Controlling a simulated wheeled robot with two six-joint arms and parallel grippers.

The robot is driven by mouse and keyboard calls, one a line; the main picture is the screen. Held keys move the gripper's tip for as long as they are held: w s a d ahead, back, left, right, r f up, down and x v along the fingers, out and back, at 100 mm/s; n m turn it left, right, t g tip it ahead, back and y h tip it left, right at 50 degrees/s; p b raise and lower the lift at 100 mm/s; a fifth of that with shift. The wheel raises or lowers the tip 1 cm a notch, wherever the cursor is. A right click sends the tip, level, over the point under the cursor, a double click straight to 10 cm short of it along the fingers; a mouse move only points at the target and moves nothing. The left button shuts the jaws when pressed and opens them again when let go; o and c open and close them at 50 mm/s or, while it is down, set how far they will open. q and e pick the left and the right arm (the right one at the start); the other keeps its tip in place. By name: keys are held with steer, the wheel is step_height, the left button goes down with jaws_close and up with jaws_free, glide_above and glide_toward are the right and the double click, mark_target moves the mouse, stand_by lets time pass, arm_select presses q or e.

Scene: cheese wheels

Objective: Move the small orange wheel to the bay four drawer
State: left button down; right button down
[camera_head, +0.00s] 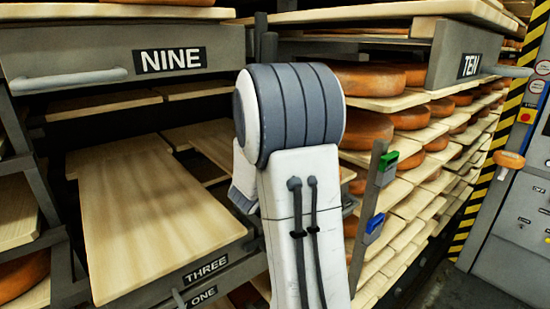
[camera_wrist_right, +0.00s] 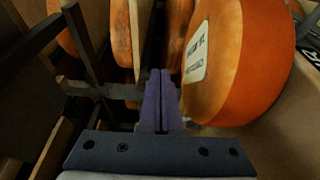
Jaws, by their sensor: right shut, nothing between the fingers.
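My right gripper (camera_wrist_right: 158,100) shows in the right wrist view, its dark fingers shut together and empty. An orange wheel (camera_wrist_right: 245,60) with a white printed label is close on their right; I cannot tell its size or whether they touch. In the head view my right arm fills the middle and hides its gripper. Several orange wheels (camera_head: 362,128) lie on boards behind it. A small orange round thing (camera_head: 509,160) shows by the grey cabinet; I cannot tell whether it is a wheel. No drawer label reading four is visible. My left gripper is not in view.
A drawer marked NINE (camera_head: 130,55) is at upper left, and one marked TEN (camera_head: 462,50) at upper right. Below left, the drawer marked THREE (camera_head: 215,275) carries a bare wooden board (camera_head: 150,215). A grey control cabinet (camera_head: 515,215) stands at the right.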

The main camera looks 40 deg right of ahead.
steer(key=w, duration=0.2)
steer(key=w+p, duration=0.1)
steer(key=w, duration=0.2)
steer(key=w+d+p, duration=0.1)
steer(key=w, duration=0.1)
steer(key=shift+w+r, duration=0.1)
steer(key=shift+w, duration=0.3)
step_height(320, 180, down, 5)
steer(key=shift+r, duration=0.15)
steer(key=shift+s+f+p, duration=0.1)
steer(key=shift+f+p, duration=0.2)
steer(key=shift+p, duration=0.1)
steer(key=shift+s+r+p, duration=0.1)
steer(key=shift+s+p, duration=0.2)
steer(key=shift+s, duration=0.15)
